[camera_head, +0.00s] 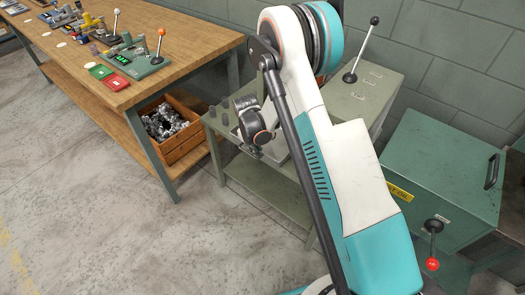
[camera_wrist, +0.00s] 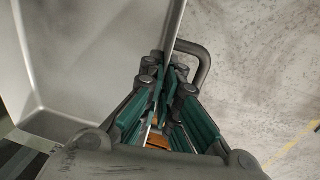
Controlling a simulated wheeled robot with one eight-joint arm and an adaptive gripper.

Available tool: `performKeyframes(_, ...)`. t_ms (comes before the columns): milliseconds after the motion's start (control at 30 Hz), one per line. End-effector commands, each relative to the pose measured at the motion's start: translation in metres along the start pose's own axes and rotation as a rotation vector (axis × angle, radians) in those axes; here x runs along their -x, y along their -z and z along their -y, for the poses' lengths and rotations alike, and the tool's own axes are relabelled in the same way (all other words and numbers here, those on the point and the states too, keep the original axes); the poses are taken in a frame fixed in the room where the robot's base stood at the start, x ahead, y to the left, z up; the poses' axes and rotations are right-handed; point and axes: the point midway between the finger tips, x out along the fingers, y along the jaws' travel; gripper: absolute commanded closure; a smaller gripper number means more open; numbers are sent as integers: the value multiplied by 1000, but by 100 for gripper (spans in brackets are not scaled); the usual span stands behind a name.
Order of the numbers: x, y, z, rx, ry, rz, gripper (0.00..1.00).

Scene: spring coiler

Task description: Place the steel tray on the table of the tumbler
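The steel tray (camera_wrist: 85,65) fills the left of the wrist view as a smooth grey pan with a raised rim. A dark loop handle (camera_wrist: 206,62) stands out from its side. My gripper (camera_wrist: 168,72) has its green-padded fingers close together on either side of the tray's rim, beside the handle. The exact finger contact is partly hidden. In the head view my arm hides most of the tray and the fingertips. A grey-green table (camera_head: 262,184) stands below my wrist, with a cabinet and black-knobbed lever at its right; I cannot tell which station is the tumbler.
A wooden workbench (camera_head: 175,55) with levers and coloured plates stands at the left. A wooden crate of metal parts (camera_head: 178,150) sits on its lower shelf. A green lidded box (camera_head: 440,165) with a red-knobbed lever (camera_head: 432,250) stands at the right. The left foreground floor is clear.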

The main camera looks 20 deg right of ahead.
Motion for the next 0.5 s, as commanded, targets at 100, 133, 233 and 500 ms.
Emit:
performKeyframes(100, -5, 0, -22, -2, 0, 0, 100)
performKeyframes(133, -5, 0, -25, -2, 0, 0, 100)
performKeyframes(233, -5, 0, -33, -2, 0, 0, 100)
performKeyframes(500, -16, 0, -47, 0, 1, 0, 100)
